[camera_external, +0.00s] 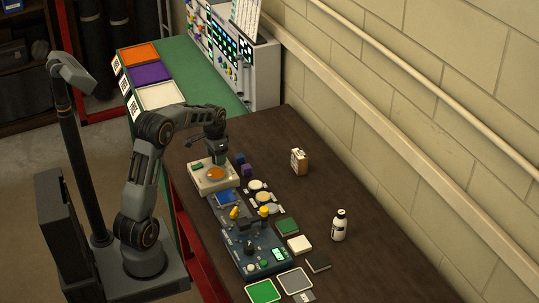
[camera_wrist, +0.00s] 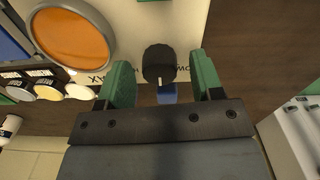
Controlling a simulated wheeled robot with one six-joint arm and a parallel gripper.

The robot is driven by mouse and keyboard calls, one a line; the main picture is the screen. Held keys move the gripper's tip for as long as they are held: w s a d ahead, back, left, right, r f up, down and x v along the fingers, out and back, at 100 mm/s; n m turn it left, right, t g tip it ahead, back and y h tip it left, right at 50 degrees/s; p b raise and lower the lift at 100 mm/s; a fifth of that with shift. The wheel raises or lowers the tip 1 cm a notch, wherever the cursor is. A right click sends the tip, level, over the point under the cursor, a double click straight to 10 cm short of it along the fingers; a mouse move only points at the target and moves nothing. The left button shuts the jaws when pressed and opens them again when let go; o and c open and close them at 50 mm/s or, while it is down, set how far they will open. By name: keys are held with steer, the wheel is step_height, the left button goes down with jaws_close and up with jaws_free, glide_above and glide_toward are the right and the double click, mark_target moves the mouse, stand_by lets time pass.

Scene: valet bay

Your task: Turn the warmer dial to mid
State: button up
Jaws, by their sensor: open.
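The warmer (camera_external: 207,184) is a cream box with a round orange plate (camera_external: 215,174), left of centre on the dark table. In the wrist view the orange plate (camera_wrist: 72,40) is at upper left. The black round dial (camera_wrist: 158,60) is beside it on the cream panel, with a pale mark at its lower edge. The panel lettering is partly hidden, so I cannot read the setting. My gripper (camera_wrist: 159,74) is open, its green fingers on either side of the dial with gaps showing. In the external view my gripper (camera_external: 219,157) is over the warmer's back edge and hides the dial.
A blue block (camera_external: 239,159) and a purple block (camera_external: 247,170) stand close right of the warmer. Several round pots (camera_external: 258,185) and a dark control box (camera_external: 250,245) are nearer. A white bottle (camera_external: 339,226) stands at right. The table's right side is mostly clear.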

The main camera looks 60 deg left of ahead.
step_height(320, 180, up, 14)
stand_by(0.7)
steer(key=shift+f, duration=0.1)
stand_by(0.3)
